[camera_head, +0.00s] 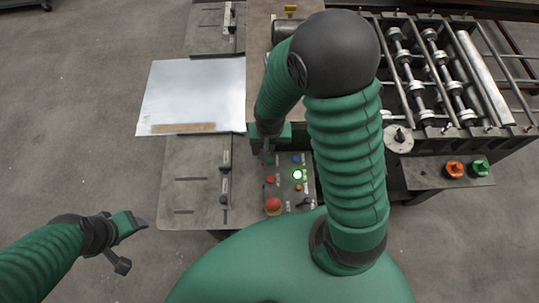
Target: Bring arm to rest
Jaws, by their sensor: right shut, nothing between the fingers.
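My right arm bends over the machine from the lower middle. Its gripper (267,151) is shut and empty, just above the far left corner of a grey control panel (286,186). The small gap to the panel is hard to judge. The panel has a glowing green button, a large red knob and several small buttons. My left gripper (125,246) hangs over bare floor at the lower left, apart from the machine. My right forearm hides part of the machine's middle.
A shiny sheet of metal (197,92) lies on the flat table (188,200) left of the panel. A roller machine (430,70) fills the upper right. A side plate with orange (455,168) and green (480,168) buttons is at right. The floor at left is clear.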

